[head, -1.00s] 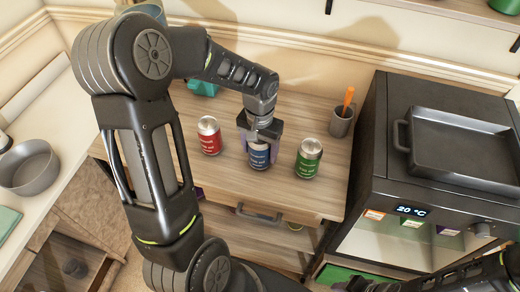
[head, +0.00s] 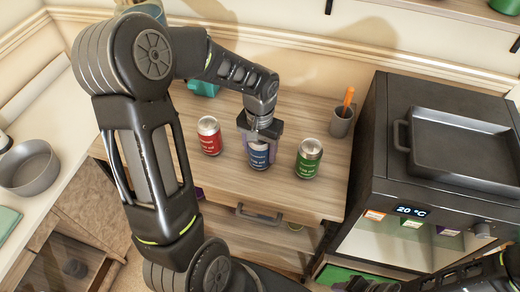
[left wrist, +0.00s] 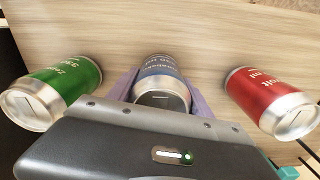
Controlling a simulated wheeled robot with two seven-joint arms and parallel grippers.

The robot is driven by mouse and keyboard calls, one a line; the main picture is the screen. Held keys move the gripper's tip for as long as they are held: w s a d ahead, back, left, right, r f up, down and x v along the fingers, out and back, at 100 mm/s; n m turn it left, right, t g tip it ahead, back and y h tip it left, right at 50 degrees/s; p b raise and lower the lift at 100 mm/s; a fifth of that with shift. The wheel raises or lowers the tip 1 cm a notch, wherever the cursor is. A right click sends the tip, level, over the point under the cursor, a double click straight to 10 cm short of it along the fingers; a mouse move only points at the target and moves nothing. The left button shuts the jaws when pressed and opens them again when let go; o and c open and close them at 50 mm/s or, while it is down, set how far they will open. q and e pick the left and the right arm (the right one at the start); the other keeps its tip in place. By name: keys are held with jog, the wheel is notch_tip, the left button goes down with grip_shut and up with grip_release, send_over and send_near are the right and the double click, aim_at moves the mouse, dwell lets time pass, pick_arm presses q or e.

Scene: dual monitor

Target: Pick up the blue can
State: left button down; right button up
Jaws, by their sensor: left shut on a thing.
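The blue can (head: 259,158) stands upright on the wooden table (head: 225,205) between two other cans. My left gripper (head: 259,146) comes down on it from above and is shut on it, with a finger on each side. The blue can also shows in the left wrist view (left wrist: 160,82), between the purple-grey fingers (left wrist: 160,95). The gripper hides part of its top in the head view. Whether the can has lifted off the table I cannot tell.
A red can (head: 209,136) stands left of the blue can and a green can (head: 308,158) stands right, both close by. A cup with an orange-handled tool (head: 341,121) stands behind the green can. A dark oven with a tray (head: 465,145) stands at the right.

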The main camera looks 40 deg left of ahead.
pick_arm(q)
jog(key=shift+r, duration=0.15)
notch_tip(320, 180, up, 10)
jog(key=shift+f+b, duration=0.1)
jog(key=shift+b, duration=0.4)
